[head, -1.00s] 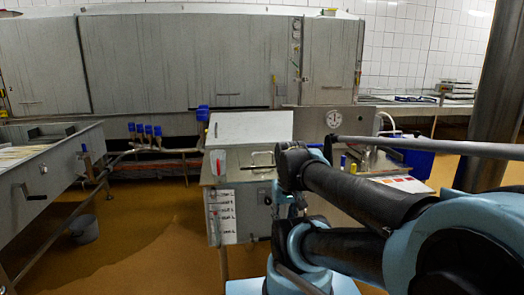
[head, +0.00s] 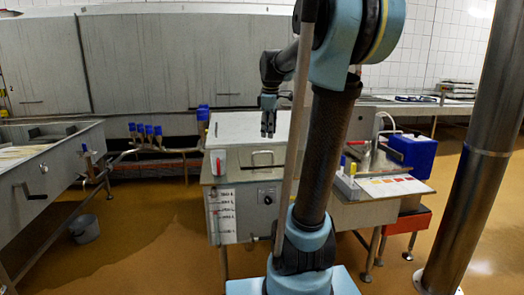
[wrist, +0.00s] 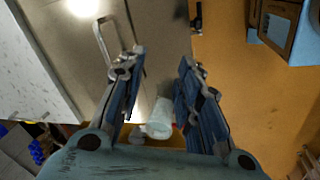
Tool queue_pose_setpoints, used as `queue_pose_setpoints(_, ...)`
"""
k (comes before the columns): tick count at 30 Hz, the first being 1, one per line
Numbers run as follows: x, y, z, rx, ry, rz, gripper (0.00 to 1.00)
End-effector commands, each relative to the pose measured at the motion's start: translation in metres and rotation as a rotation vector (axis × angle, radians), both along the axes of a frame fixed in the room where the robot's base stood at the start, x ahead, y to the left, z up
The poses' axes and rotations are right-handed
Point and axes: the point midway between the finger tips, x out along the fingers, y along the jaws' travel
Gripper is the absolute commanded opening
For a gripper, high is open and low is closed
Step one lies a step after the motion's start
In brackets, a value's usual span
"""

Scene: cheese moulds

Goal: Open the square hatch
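The square hatch (head: 250,127) looks to be the pale grey metal lid on the box in the middle of the head view; it lies closed. A bar handle (head: 262,154) sits on the front of the box, below the lid's edge. In the wrist view the handle (wrist: 101,42) is at upper left, left of my fingers. My gripper (head: 268,131) points down in front of the lid in the head view. In the wrist view my gripper (wrist: 162,75) is open, with nothing between its fingertips. The handle is apart from the fingers in the wrist view.
A blue crate (head: 412,155) is at right. A steel post (head: 474,190) stands at far right.

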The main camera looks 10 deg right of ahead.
Motion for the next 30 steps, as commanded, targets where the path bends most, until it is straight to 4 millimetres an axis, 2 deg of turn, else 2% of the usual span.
queue_pose_setpoints(1,0.021,0.000,0.008,-0.011,0.000,0.055,0.31)
queue_pose_setpoints(6,0.073,0.000,0.026,-0.048,0.000,0.240,0.31)
queue_pose_setpoints(12,0.110,0.000,0.036,-0.074,0.000,0.373,0.31)
queue_pose_setpoints(16,0.119,-0.001,0.036,-0.080,0.000,0.405,0.31)
queue_pose_setpoints(20,0.122,-0.001,0.028,-0.081,0.000,0.411,0.31)
queue_pose_setpoints(30,0.132,-0.001,-0.027,-0.081,0.000,0.409,0.31)
